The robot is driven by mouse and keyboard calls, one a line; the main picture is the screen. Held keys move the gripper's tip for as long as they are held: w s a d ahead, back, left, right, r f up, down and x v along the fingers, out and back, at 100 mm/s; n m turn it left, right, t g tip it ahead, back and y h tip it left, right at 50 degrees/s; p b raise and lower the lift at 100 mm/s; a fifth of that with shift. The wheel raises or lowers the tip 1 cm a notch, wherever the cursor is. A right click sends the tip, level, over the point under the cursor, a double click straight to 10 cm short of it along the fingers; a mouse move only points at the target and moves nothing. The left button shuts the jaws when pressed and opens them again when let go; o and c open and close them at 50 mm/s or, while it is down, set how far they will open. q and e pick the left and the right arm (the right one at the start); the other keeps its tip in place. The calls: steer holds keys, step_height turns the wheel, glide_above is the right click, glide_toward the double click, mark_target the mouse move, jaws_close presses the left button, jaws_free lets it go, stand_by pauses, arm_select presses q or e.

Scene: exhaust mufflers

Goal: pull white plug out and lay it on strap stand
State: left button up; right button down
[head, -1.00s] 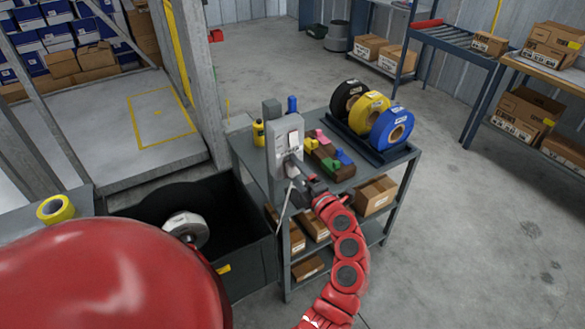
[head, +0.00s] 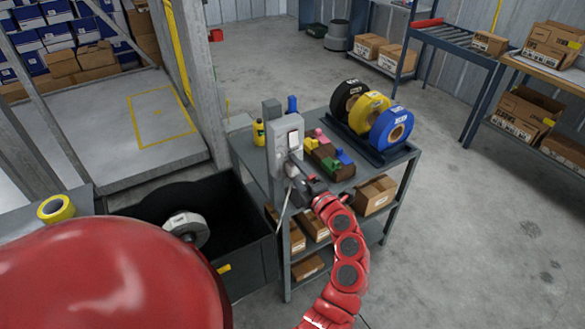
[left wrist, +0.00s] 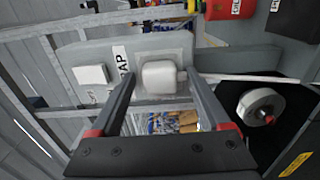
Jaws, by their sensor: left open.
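The white plug (left wrist: 160,77) sits in a pale socket plate on the grey upright box (head: 285,140), whose partly hidden label ends in "RAP" in the left wrist view. My left gripper (left wrist: 161,88) is open, one finger on each side of the plug; I cannot tell whether they touch it. In the head view the left gripper (head: 294,168) reaches the box face and hides most of the plug. A dark rack (head: 376,152) with black, yellow and blue rolls stands behind on the cart; it may be the strap stand. My right gripper is not in view.
A brown block (head: 331,160) with several coloured pieces lies between the box and the rack. A white cord (head: 281,212) hangs beside the grey cart (head: 252,156). A black bin (head: 245,255) with a white roll (head: 187,228) stands to the left.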

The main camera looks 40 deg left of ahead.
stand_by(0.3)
arm_select(q)
jaws_close()
stand_by(0.3)
steer(key=v, duration=0.6)
stand_by(1.1)
